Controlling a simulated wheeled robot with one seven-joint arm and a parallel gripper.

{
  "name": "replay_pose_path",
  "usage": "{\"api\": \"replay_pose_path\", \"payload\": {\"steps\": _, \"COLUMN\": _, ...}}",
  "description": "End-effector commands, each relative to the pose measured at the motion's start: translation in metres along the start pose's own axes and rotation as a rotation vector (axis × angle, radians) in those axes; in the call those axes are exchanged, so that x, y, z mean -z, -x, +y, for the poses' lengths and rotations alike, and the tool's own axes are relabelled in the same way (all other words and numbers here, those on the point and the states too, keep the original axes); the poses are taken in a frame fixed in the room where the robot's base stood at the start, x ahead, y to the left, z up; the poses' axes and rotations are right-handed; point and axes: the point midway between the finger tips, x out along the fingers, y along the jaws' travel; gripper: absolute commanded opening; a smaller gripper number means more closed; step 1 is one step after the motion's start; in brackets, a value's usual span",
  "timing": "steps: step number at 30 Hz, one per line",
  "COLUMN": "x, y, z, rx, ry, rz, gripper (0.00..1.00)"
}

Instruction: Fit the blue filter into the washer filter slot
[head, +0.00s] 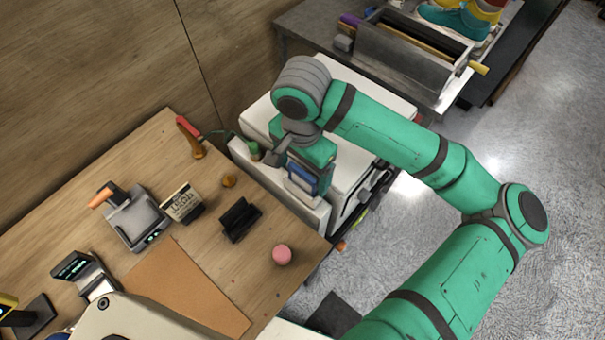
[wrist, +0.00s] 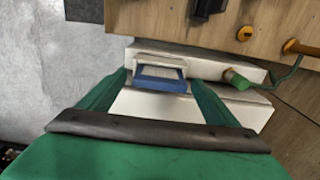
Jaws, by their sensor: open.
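The blue filter (wrist: 162,85) shows in the wrist view between my gripper's two green fingers, with a pale part along its far side. It also shows in the head view (head: 301,179), just below my gripper. My gripper (wrist: 160,80) is open, with a finger on either side of the filter and narrow gaps visible. The white washer (head: 357,160) stands beside the wooden table, partly covered by my arm. The filter is at the washer's white front part. The slot itself is hidden, and I cannot tell how deep the filter sits.
A green-capped piece (wrist: 236,80) stands right of the filter on the white ledge. The wooden table (head: 175,275) holds a black stand (head: 238,217), a pink ball (head: 282,255), a small box (head: 183,203) and other tools. A grey bench (head: 313,40) with a colourful sneaker (head: 455,20) is behind.

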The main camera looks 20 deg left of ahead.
Motion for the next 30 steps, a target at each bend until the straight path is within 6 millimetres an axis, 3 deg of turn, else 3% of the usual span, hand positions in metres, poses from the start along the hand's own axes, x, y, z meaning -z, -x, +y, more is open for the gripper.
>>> {"api": "replay_pose_path", "payload": {"steps": 6, "x": 0.001, "y": 0.043, "z": 0.0, "rx": 0.0, "ry": 0.0, "rz": 0.003, "gripper": 0.84}}
{"api": "replay_pose_path", "payload": {"steps": 13, "x": 0.0, "y": 0.073, "z": 0.0, "rx": 0.0, "ry": 0.0, "rz": 0.002, "gripper": 0.84}}
{"api": "replay_pose_path", "payload": {"steps": 30, "x": 0.0, "y": 0.081, "z": 0.0, "rx": 0.0, "ry": -0.001, "rz": 0.0, "gripper": 0.84}}
